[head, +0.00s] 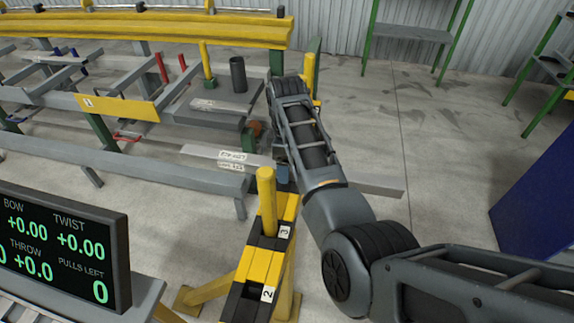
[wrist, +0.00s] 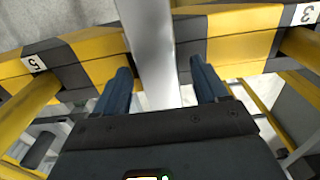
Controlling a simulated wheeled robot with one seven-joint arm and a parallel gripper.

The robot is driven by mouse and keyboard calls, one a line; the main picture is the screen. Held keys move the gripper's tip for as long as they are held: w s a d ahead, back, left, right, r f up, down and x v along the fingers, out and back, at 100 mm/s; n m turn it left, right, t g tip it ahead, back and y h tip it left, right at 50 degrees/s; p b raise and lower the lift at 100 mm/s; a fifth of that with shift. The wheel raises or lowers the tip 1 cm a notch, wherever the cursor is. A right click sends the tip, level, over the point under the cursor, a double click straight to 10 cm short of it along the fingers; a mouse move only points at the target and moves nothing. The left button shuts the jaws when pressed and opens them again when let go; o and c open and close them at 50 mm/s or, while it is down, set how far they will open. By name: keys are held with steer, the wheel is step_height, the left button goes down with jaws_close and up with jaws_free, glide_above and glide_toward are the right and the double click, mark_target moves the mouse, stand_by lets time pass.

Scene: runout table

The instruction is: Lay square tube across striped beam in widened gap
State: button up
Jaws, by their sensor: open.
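The grey square tube (head: 228,158) carries white labels and runs left to right behind my wrist in the head view; its far end comes out to the right of my arm. In the wrist view the tube (wrist: 150,40) crosses over the yellow-and-black striped beam (wrist: 225,38), between the marks 5 and 3. The beam (head: 262,258) also shows in the head view, with a yellow post on it. My gripper (wrist: 160,90) is open, its blue fingers on either side of the tube with space beside it. Whether the tube rests fully on the beam is hard to tell.
Yellow posts flank the tube in the wrist view, the left one (wrist: 25,112) and the right one (wrist: 302,45). Grey rails and a dark upright cylinder (head: 238,75) stand behind. A display (head: 60,243) reads zero pulls left. Open floor lies to the right.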

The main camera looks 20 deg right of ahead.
step_height(320, 180, up, 11)
steer(key=shift+r, duration=0.15)
stand_by(0.6)
